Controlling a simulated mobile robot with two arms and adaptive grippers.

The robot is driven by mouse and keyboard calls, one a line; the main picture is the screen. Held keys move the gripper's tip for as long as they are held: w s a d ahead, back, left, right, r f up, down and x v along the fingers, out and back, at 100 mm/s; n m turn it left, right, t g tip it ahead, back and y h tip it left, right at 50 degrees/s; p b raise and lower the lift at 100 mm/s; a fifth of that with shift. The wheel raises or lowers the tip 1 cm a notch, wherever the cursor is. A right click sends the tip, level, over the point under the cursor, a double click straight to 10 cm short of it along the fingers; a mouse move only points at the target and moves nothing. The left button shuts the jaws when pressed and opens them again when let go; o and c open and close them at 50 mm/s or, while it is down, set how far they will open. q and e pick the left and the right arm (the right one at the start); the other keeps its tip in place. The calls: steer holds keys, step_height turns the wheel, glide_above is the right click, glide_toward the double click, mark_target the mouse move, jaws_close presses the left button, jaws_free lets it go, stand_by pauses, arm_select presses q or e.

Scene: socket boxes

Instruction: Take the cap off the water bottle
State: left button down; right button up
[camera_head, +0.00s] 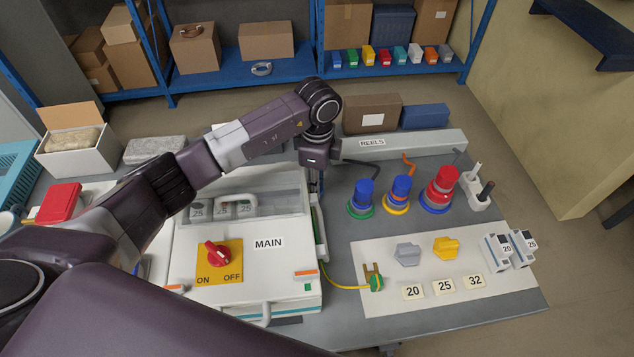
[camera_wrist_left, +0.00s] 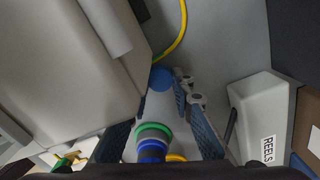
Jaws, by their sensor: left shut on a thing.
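No whole water bottle can be made out in either view. In the left wrist view a small blue round piece (camera_wrist_left: 160,78), like a cap, sits between the fingertips of my left gripper (camera_wrist_left: 165,80). A pale area shows below it, and I cannot tell whether it is a bottle body or the table. In the head view my left gripper (camera_head: 314,185) points down beside the right side of the MAIN box (camera_head: 265,285). Its fingers are shut on the blue piece, which is mostly hidden there. My right gripper is in neither view.
Reels with a green base (camera_head: 361,210), a yellow base (camera_head: 397,208) and a blue base (camera_head: 436,208) stand right of the gripper. The REELS rail (camera_head: 430,143) runs behind them. A white board (camera_head: 450,300) with clips and number tags lies in front.

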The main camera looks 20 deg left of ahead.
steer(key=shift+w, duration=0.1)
arm_select(q)
steer(key=c, duration=2.1)
jaws_free()
steer(key=shift+f, duration=0.15)
steer(key=o, duration=0.4)
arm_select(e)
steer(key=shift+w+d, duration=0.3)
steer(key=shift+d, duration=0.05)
arm_select(q)
steer(key=shift+r, duration=0.3)
steer(key=shift+w+r, duration=0.1)
steer(key=shift+r, duration=0.3)
step_height(320, 180, up, 11)
steer(key=b, duration=0.2)
steer(key=shift+b, duration=0.35)
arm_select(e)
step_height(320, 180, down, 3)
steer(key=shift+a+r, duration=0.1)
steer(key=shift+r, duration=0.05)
